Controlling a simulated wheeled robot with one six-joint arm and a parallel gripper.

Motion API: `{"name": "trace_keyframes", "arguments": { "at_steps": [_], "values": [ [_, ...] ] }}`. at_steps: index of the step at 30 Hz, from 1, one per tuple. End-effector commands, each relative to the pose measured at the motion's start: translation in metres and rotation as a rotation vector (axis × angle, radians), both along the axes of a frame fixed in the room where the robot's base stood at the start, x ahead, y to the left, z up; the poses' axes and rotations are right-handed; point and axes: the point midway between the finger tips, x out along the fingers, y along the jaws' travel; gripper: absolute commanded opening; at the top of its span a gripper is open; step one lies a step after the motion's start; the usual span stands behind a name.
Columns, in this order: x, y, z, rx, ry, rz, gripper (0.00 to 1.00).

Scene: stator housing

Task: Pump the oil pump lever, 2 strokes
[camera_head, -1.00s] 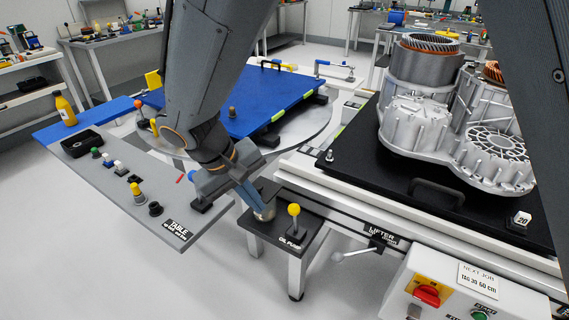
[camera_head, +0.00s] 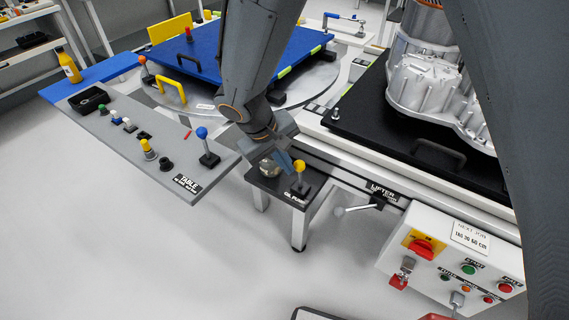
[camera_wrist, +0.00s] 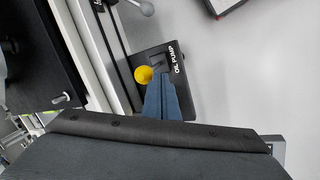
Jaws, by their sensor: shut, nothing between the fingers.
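The oil pump (camera_head: 283,197) is a small black-topped stand with an OIL PUMP label, in front of the lifter rail. Its lever has a yellow knob (camera_head: 299,166) on a short, roughly upright stem near the label; a grey metal cylinder stands beside it. My gripper (camera_head: 287,165) is shut and empty, pointing down just left of the knob. In the wrist view, the blue fingertips (camera_wrist: 157,78) lie right beside the yellow knob (camera_wrist: 144,74); I cannot tell whether they touch. The knob hides the lever's stem there.
A grey table control panel (camera_head: 130,135) with knobs and a blue-topped lever (camera_head: 203,134) stands to the left. A lifter lever (camera_head: 350,210) and a white switch box (camera_head: 445,265) are to the right. The stator housing (camera_head: 425,85) rests on a black plate behind.

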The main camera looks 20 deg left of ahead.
Motion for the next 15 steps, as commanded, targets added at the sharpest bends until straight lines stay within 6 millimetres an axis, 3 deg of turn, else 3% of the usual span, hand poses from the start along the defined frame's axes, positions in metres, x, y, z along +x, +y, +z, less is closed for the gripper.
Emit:
{"name": "trace_keyframes", "arguments": {
  "at_steps": [9,15],
  "values": [
    [0.026,-0.007,0.007,0.001,-0.002,-0.002,0.0],
    [0.029,-0.008,0.009,0.0,-0.003,-0.002,0.0]
  ]
}}
